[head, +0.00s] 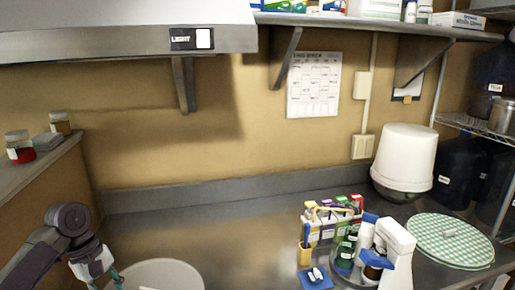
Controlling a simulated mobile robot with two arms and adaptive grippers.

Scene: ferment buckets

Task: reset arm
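My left arm comes in at the lower left, with a dark joint and a white wrist part. My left gripper (114,278) points down beside the left rim of a round pale lid or bucket top (160,275) on the steel counter. Its fingertips are cut off by the bottom edge, so I cannot tell whether it is open or shut, or whether it touches the pale round thing. My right gripper is not in view.
A cluster of small boxes (330,215), bottles and a white-and-blue spray-bottle-like thing (398,250) stands right of centre. An upturned white bucket (405,155) and checkered round cloth (450,240) are farther right. The counter's middle (220,225) is clear. A shelf overhangs above.

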